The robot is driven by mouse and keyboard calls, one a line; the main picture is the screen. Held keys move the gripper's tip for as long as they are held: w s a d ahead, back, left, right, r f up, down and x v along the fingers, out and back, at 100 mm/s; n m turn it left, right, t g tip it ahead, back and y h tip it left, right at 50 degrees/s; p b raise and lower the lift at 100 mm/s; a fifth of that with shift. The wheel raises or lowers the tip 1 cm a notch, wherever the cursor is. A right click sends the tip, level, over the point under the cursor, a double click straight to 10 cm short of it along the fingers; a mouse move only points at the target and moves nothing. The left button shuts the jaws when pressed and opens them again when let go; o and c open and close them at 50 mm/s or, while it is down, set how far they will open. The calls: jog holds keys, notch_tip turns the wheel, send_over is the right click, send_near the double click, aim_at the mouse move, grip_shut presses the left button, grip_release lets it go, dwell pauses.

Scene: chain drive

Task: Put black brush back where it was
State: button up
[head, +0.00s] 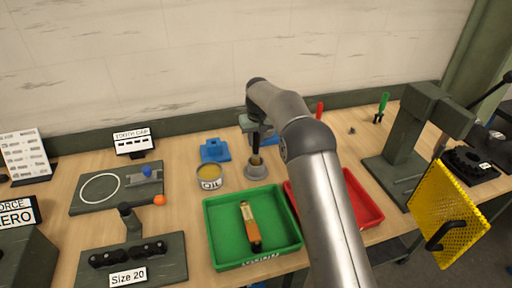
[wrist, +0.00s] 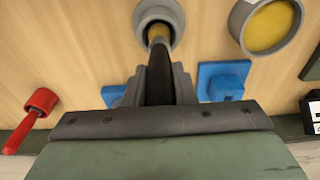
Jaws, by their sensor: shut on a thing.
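My gripper (head: 256,133) is shut on the black brush (wrist: 160,72), whose dark handle runs between the two fingers in the wrist view (wrist: 157,88). The brush points down, with its yellowish tip (wrist: 158,34) at the mouth of a grey round holder (wrist: 176,14). In the head view the brush tip (head: 255,159) shows just over the same holder (head: 256,174), which stands on the table. I cannot tell how far the tip is inside the holder.
An oil tin (head: 210,184) stands just left of the holder, with a blue block (head: 215,151) behind it. A green tray (head: 220,245) with an orange-handled tool (head: 249,222) lies in front. A red tray (head: 365,205) is to the right, partly behind my arm.

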aim_at(256, 153)
jog(key=shift+f+p, duration=0.3)
jog(key=shift+f, duration=1.65)
jog(key=o, duration=1)
jog(key=shift+r, duration=0.1)
notch_tip(256, 153, up, 12)
jog(key=s+b, duration=0.1)
jog(key=b, duration=0.1)
jog(key=shift+s+d, duration=0.25)
jog(key=shift+d, duration=0.1)
jog(key=s+d+r+m, duration=0.1)
jog(key=s+d+r, duration=0.2)
jog(key=s+d, duration=0.6)
jog(key=s+d+r+m, duration=0.1)
jog(key=s+d+r, duration=0.35)
jog(key=s, duration=0.75)
jog(key=s+d+f, duration=0.2)
jog(key=s+f, duration=0.1)
jog(key=s, duration=0.5)
jog(key=s+d+f+m, duration=0.1)
jog(key=s+d+f, duration=0.1)
jog(key=s, duration=0.6)
jog(key=s+d+f+m, duration=0.1)
jog(key=s+d+f, duration=0.1)
jog(key=s, duration=0.6)
jog(key=shift+d+f+h, duration=0.3)
jog(key=shift+f, duration=0.5)
